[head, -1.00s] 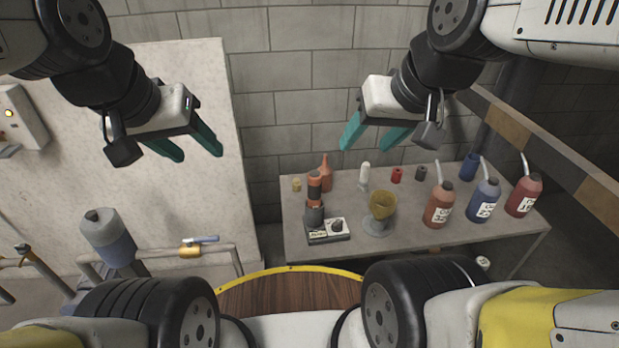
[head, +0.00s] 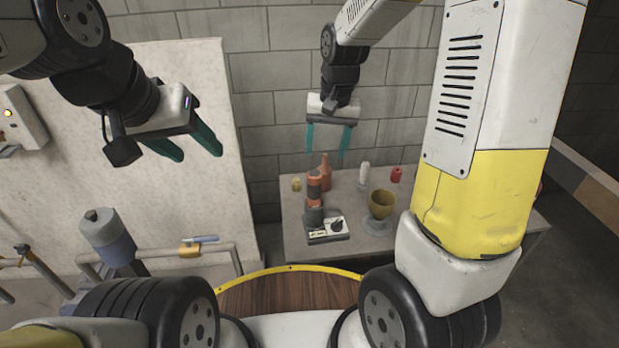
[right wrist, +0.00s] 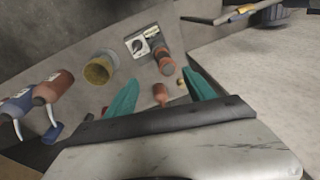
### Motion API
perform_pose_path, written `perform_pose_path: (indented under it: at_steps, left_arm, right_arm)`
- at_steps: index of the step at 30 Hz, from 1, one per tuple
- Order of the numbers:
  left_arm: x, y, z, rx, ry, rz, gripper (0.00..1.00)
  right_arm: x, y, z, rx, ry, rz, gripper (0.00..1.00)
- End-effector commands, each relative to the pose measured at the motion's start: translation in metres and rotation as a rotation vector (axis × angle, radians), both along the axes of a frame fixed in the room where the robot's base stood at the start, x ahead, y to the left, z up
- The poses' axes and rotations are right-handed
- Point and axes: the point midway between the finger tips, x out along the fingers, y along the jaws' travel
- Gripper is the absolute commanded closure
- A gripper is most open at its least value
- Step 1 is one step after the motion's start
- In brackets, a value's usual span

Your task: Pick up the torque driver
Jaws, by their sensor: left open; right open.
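What looks like the torque driver (head: 314,187), an orange and black banded handle, stands upright in a dark grey holder (head: 314,215) on the grey table. A white box with a black dial (head: 334,226) is beside the holder. The driver also shows in the right wrist view (right wrist: 164,62), beyond and between the fingertips. My right gripper (head: 328,152) is open and empty, its teal fingers pointing down above the table's back part, apart from the driver. It also shows in the right wrist view (right wrist: 162,78). My left gripper (head: 199,153) is open and empty at the left.
An orange bottle (head: 325,172) stands just behind the driver. A yellow cup (head: 381,204) on a grey stand is to the right. A white bottle (head: 364,174) and red item (head: 397,174) are farther back. My right arm hides the table's right side; bottles there show in the wrist view (right wrist: 55,85).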

Motion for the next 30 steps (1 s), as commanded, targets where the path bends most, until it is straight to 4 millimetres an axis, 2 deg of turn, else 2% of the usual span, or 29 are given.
perform_pose_path:
  at_steps: [1,3,7,13,23,30]
  left_arm:
    - [0.0,0.0,0.0,0.0,0.0,0.0,0.47]
    - [0.0,0.0,0.0,0.0,0.0,0.0,0.47]
    - [0.0,0.0,0.0,0.0,0.0,0.0,0.47]
    - [0.0,0.0,0.0,0.0,0.0,0.0,0.47]
    - [0.0,0.0,0.0,0.0,0.0,0.0,0.47]
    - [0.0,0.0,0.0,0.0,0.0,0.0,0.47]
  right_arm:
    - [0.01,0.006,-0.022,-0.019,0.036,-0.002,0.37]
    - [0.021,0.011,-0.046,-0.041,0.07,-0.013,0.37]
    - [0.033,0.017,-0.077,-0.071,0.11,-0.025,0.37]
    - [0.038,0.02,-0.097,-0.089,0.131,-0.033,0.37]
    - [0.036,0.022,-0.134,-0.09,0.133,-0.033,0.37]
    - [0.035,0.023,-0.168,-0.09,0.132,-0.034,0.37]
